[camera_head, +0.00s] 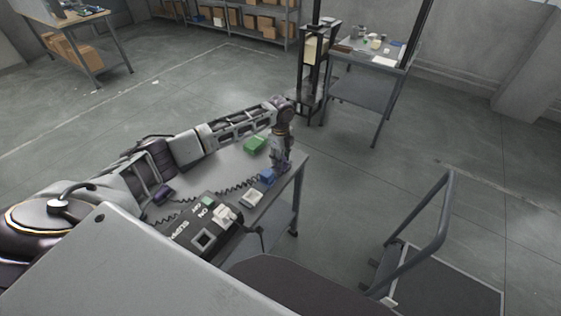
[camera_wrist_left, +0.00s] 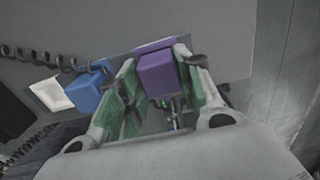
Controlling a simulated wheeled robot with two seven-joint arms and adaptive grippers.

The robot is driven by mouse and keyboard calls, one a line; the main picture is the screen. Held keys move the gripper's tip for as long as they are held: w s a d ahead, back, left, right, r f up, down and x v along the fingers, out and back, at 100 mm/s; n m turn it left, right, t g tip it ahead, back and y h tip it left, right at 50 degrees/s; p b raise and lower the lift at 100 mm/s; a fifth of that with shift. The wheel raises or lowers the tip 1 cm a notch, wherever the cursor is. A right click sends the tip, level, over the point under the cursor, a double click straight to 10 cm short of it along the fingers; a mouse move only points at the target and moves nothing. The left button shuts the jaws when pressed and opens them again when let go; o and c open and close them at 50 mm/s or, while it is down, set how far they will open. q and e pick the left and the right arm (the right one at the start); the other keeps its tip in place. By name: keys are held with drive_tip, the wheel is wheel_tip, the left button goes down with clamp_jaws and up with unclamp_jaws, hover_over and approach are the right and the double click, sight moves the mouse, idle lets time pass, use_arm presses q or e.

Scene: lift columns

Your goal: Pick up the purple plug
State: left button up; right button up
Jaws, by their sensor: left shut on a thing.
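The purple plug (camera_wrist_left: 158,73) is a block between the two fingers of my left gripper (camera_wrist_left: 156,60) in the wrist view. The gripper is shut on it, with green pads at its sides. In the head view my left gripper (camera_head: 280,167) points down over the right end of the grey table, and I cannot make out the held plug there. I cannot tell whether it touches the table. A blue plug (camera_head: 267,177) lies beside the gripper; it also shows left of the fingers in the wrist view (camera_wrist_left: 88,90). My right gripper is not seen.
A metal handrail (camera_head: 428,225) stands at the right.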

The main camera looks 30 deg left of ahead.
use_arm(q)
drive_tip(key=shift+r, duration=0.15)
wheel_tip(320, 180, up, 10)
drive_tip(key=shift+b, duration=0.35)
idle(0.3)
idle(0.6)
